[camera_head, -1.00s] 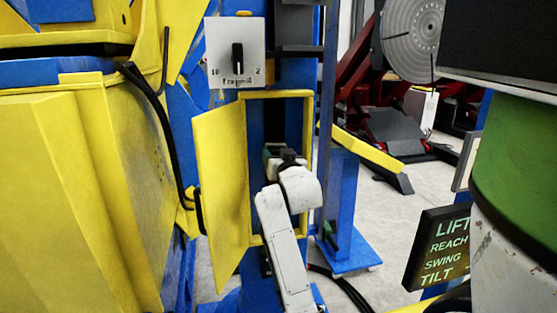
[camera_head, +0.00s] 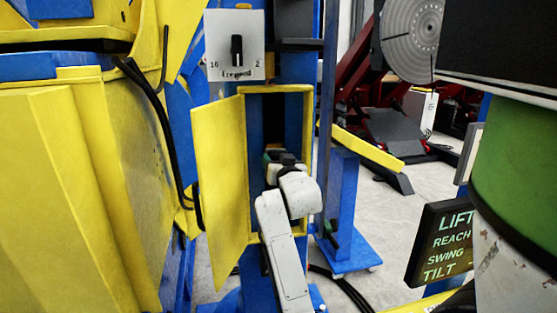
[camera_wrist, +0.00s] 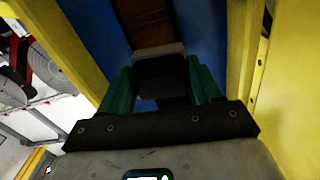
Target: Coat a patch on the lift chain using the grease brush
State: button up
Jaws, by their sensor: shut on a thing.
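My gripper (camera_head: 276,158) reaches into the open yellow cabinet in the head view. In the wrist view its two green fingers (camera_wrist: 162,82) are shut on a dark block, which I take to be the grease brush (camera_wrist: 163,76). A pale band runs along the brush's far edge. Beyond it is a dark brown strip (camera_wrist: 145,32) between blue walls; it may be the lift chain, but links cannot be made out. I cannot tell whether the brush touches the strip. In the head view the brush is too small to make out.
The cabinet's yellow door (camera_head: 220,190) stands open to the left of my arm, and its frame (camera_head: 308,120) is close on the right. A grey box with a black knob (camera_head: 237,45) is above. A sign (camera_head: 443,243) reads LIFT, REACH, SWING, TILT.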

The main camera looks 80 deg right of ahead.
notch_tip(320, 180, down, 11)
jog(key=b, duration=0.7)
jog(key=shift+b, duration=0.3)
dwell(0.4)
jog(key=shift+r, duration=0.15)
jog(key=v, duration=0.6)
jog(key=shift+p, duration=0.4)
jog(key=shift+a, duration=0.15)
jog(key=v, duration=0.2)
jog(key=shift+s+a, duration=0.25)
jog(key=shift+a, duration=0.1)
dwell(0.7)
